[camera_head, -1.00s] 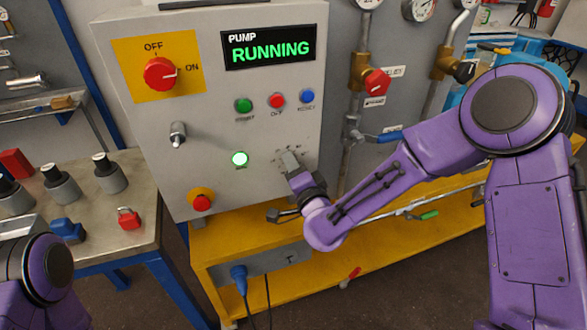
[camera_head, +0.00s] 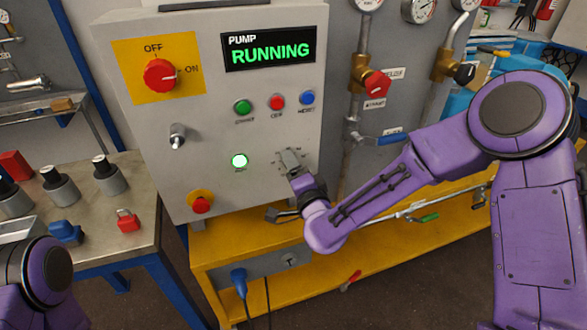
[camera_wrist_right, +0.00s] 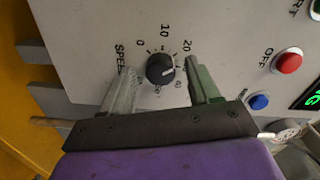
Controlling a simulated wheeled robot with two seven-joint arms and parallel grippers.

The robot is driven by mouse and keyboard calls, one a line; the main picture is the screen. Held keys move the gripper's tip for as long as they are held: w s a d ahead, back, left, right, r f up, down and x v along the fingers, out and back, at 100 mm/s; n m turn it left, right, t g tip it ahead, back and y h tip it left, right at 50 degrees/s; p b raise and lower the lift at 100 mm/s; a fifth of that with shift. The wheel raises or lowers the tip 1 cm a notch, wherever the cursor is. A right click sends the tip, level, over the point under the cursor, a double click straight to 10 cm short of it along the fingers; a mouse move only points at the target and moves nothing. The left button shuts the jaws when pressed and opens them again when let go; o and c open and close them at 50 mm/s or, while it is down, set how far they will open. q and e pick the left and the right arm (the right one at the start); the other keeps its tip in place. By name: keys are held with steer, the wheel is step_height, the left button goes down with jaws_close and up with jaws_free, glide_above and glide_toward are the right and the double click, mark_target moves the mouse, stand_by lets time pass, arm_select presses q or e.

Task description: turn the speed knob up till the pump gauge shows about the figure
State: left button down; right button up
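The speed knob (camera_wrist_right: 160,68) is a small black dial with a white pointer, on the pump panel's face. Its pointer faces right and slightly down in the right wrist view, between the 20 and 40 marks. My right gripper (camera_wrist_right: 160,66) has its fingers on either side of the knob, with a gap showing on both sides. In the head view the right gripper (camera_head: 290,160) is at the panel's lower right and hides the knob. A round gauge (camera_head: 419,8) is cut off at the top; its reading is too small to tell. My left gripper is out of view.
The pump display (camera_head: 268,49) reads RUNNING. The red main switch (camera_head: 160,74) is turned to ON. A lit lamp (camera_head: 239,161), push buttons (camera_head: 277,101) and a red emergency button (camera_head: 201,204) share the panel. Pipes with a red valve handle (camera_head: 377,84) stand to the right.

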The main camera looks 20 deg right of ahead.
steer(key=s+p, duration=0.2)
steer(key=s, duration=0.8)
steer(key=shift+s+d, duration=0.2)
steer(key=shift+s, duration=0.1)
